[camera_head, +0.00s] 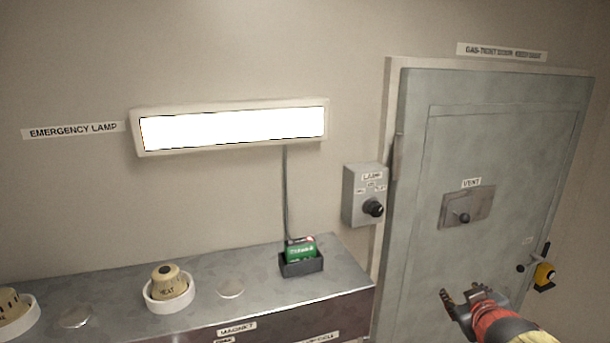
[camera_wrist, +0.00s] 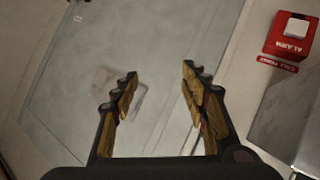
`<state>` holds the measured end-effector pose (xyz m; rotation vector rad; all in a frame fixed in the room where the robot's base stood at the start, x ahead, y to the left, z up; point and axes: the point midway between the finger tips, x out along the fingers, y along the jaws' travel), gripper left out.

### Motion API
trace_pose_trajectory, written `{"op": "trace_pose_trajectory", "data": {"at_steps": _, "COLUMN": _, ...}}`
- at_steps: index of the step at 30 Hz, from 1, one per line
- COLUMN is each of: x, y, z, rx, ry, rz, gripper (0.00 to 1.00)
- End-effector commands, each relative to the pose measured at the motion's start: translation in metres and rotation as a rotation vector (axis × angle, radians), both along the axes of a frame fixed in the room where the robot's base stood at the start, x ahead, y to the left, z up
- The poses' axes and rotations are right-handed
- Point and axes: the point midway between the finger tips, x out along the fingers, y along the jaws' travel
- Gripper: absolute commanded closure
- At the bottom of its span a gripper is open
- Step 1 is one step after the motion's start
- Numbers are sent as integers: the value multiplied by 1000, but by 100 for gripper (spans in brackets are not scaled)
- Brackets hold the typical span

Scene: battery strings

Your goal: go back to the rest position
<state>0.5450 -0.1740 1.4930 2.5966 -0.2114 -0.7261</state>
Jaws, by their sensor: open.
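My gripper (camera_head: 462,300) is at the lower right of the head view, in front of the grey door (camera_head: 500,140). Its fingers are spread apart with nothing between them. In the wrist view my gripper (camera_wrist: 160,90) also shows open and empty, with the pale door surface (camera_wrist: 110,40) behind it. No object touches the fingers in either view.
A metal bench (camera_head: 330,290) at lower left bears a black holder (camera_head: 302,266) with a green pack (camera_head: 301,250) and beige knob-like pieces in white rings. A lamp switch box (camera_head: 364,196) is on the wall. A red alarm box (camera_wrist: 290,35) shows in the wrist view.

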Motion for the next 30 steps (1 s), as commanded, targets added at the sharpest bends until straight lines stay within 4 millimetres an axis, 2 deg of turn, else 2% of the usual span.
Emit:
{"op": "trace_pose_trajectory", "data": {"at_steps": 1, "x": -19, "y": -2, "z": -25, "rx": 27, "ry": 56, "rz": -56, "gripper": 55}}
{"op": "trace_pose_trajectory", "data": {"at_steps": 5, "x": -76, "y": 5, "z": -82, "rx": 123, "ry": 221, "rz": -186, "gripper": 55}}
{"op": "trace_pose_trajectory", "data": {"at_steps": 9, "x": -141, "y": 38, "z": -144, "rx": 244, "ry": 391, "rz": -264, "gripper": 55}}
{"op": "trace_pose_trajectory", "data": {"at_steps": 15, "x": -210, "y": 98, "z": -207, "rx": 388, "ry": 553, "rz": -268, "gripper": 55}}
{"op": "trace_pose_trajectory", "data": {"at_steps": 18, "x": -233, "y": 124, "z": -231, "rx": 438, "ry": 592, "rz": -242, "gripper": 55}}
{"op": "trace_pose_trajectory", "data": {"at_steps": 21, "x": -246, "y": 145, "z": -250, "rx": 472, "ry": 592, "rz": -205, "gripper": 55}}
{"op": "trace_pose_trajectory", "data": {"at_steps": 24, "x": -248, "y": 158, "z": -263, "rx": 480, "ry": 560, "rz": -162, "gripper": 55}}
{"op": "trace_pose_trajectory", "data": {"at_steps": 30, "x": -249, "y": 170, "z": -276, "rx": 466, "ry": 525, "rz": -106, "gripper": 55}}
